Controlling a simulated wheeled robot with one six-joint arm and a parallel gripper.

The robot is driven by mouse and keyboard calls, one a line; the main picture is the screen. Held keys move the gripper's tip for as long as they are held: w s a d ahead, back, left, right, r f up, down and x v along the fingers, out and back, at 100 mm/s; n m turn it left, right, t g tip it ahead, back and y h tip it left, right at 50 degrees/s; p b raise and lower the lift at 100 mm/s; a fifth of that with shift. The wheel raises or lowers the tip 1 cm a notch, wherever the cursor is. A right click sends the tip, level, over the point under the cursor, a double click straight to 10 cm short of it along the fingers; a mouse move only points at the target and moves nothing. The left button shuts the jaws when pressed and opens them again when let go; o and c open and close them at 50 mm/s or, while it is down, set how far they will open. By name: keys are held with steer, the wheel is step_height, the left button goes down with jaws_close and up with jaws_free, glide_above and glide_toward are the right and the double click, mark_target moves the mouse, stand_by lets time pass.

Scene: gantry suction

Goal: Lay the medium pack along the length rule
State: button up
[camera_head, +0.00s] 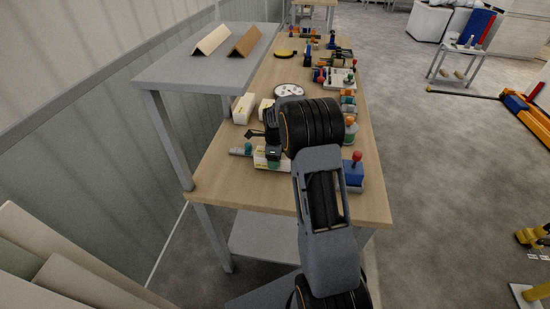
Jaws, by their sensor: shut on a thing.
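My gripper (273,156) points down over the near left part of the wooden table and is small in the picture. It is shut on a white pack with a yellow label (260,162), low over the table; I cannot tell whether the pack touches the top. My wrist and arm hide part of it. Two other pale packs stand behind, one at the left edge (243,109) and one beside it (265,108), partly behind my arm. I cannot make out the length rule.
A green-and-grey part (241,151) lies just left of the held pack. A blue box with a red knob (353,172) stands right of my arm. A round white dial (289,90) and several tools fill the far table. The table's front strip (245,193) is clear. A raised grey shelf (180,72) borders the left.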

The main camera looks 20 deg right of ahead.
steer(key=shift+f, duration=0.25)
steer(key=o, duration=1.2)
step_height(320, 180, up, 14)
steer(key=shift+f, duration=0.1)
